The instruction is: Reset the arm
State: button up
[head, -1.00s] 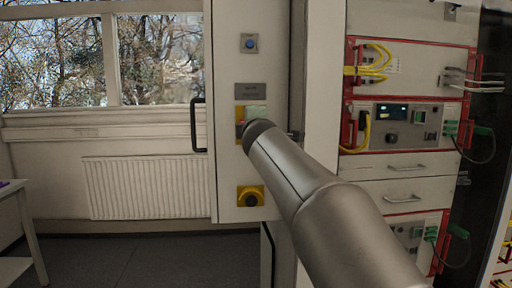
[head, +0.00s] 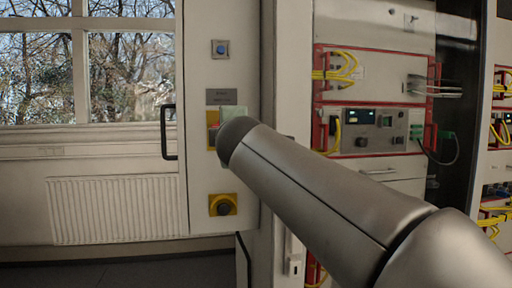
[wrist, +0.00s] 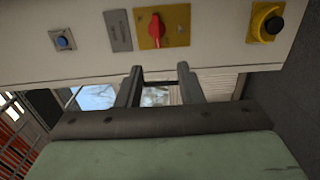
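My arm (head: 320,195) reaches across the head view from the lower right toward the control panel (head: 217,75) on the cabinet door. In the wrist view my gripper (wrist: 158,72) has its two dark fingers apart, with nothing between them. The fingertips point at the panel near a red rotary switch (wrist: 155,28) on a yellow plate, with a visible gap. In the head view my arm's end mostly hides that switch. A blue button (wrist: 63,41) and a black knob on a yellow plate (wrist: 266,22) flank it in the wrist view.
A black door handle (head: 168,132) stands out left of the panel. A rack of cycler units (head: 365,135) with yellow cables is at the right. A white radiator (head: 118,210) sits under the window (head: 130,70). The floor (head: 100,272) at lower left looks clear.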

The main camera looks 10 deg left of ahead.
jog(key=d+f+m+g+h+p, duration=0.3)
jog(key=d+f+m+g+h, duration=0.45)
jog(key=d+f, duration=1.1)
jog(key=s+d+f+m+g+p, duration=0.3)
jog(key=s+d+f+m, duration=0.55)
jog(key=d+f, duration=0.3)
jog(key=s+d+f+m+g+p, duration=0.1)
jog(key=s+d+f+m+g, duration=0.1)
jog(key=s+f, duration=0.3)
jog(key=s+d+f+m+g, duration=0.2)
jog(key=s+f, duration=0.4)
jog(key=s, duration=0.8)
jog(key=m+g, duration=0.1)
jog(key=m, duration=0.1)
jog(key=shift+m+p, duration=0.3)
jog(key=shift+p, duration=0.1)
jog(key=shift+d, duration=0.1)
